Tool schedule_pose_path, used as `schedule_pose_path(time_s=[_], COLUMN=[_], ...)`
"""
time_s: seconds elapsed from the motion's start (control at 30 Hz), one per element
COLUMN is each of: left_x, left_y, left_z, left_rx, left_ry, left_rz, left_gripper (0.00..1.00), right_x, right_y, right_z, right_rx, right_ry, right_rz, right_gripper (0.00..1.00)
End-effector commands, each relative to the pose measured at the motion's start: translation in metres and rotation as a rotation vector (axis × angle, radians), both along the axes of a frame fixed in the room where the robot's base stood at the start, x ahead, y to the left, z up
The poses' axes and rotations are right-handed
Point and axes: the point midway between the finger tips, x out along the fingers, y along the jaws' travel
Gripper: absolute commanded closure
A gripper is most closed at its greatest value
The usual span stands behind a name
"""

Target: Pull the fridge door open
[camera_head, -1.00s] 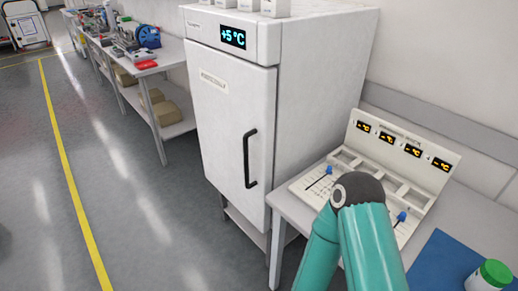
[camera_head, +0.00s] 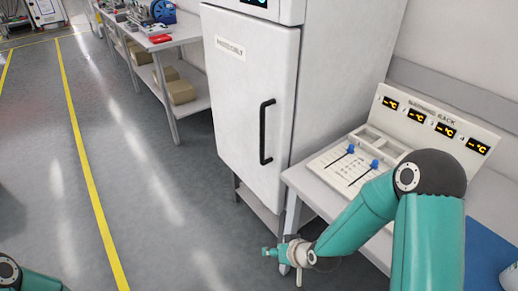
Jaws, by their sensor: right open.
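The white fridge (camera_head: 342,60) stands in the middle with its door (camera_head: 238,110) shut. A black vertical bar handle (camera_head: 264,132) is on the right side of the door. My right arm comes in from the right, and its gripper (camera_head: 278,262) is low in front of the fridge, below the handle and apart from it. The right gripper is open and empty. Part of my left arm shows at the bottom left corner, but its gripper is out of view.
A white bench with an electronic rack (camera_head: 432,115) stands right of the fridge, close to my right arm. A shelved table (camera_head: 176,40) with boxes (camera_head: 180,92) is left of the fridge. The grey floor (camera_head: 150,190) with a yellow line is clear.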

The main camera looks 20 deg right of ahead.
Motion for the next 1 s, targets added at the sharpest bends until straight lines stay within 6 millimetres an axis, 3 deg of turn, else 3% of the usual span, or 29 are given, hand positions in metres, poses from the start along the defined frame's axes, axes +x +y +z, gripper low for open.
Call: schedule_pose_path(time_s=[0.03,0.1,0.2,0.3,0.4,0.5,0.77,1.0], left_x=[0.000,0.000,0.000,0.000,0.000,0.000,0.000,0.000], left_y=[0.000,0.000,0.000,0.000,0.000,0.000,0.000,0.000], left_z=[-0.039,-0.064,-0.094,-0.116,-0.128,-0.133,-0.128,-0.124], left_rx=[0.000,0.000,0.000,0.000,0.000,0.000,0.000,0.000], left_ry=[0.000,0.000,0.000,0.000,0.000,0.000,-0.001,0.000], left_rz=[0.000,0.001,0.001,0.000,0.000,0.000,0.000,0.000], left_gripper=[0.08,0.08,0.08,0.08,0.08,0.08,0.08,0.08], right_x=[0.033,0.069,0.103,0.118,0.122,0.123,0.147,0.196], right_y=[-0.013,-0.028,-0.048,-0.062,-0.071,-0.075,-0.072,-0.064], right_z=[0.001,0.033,0.087,0.137,0.174,0.196,0.206,0.205], right_rx=[-0.025,-0.061,-0.112,-0.159,-0.193,-0.211,-0.215,-0.214], right_ry=[-0.141,-0.327,-0.568,-0.761,-0.892,-0.961,-0.981,-0.979], right_rz=[-0.006,-0.009,-0.015,-0.018,-0.021,-0.023,-0.021,-0.020], right_gripper=[0.57,0.57,0.57,0.57,0.57,0.57,0.57,0.57])
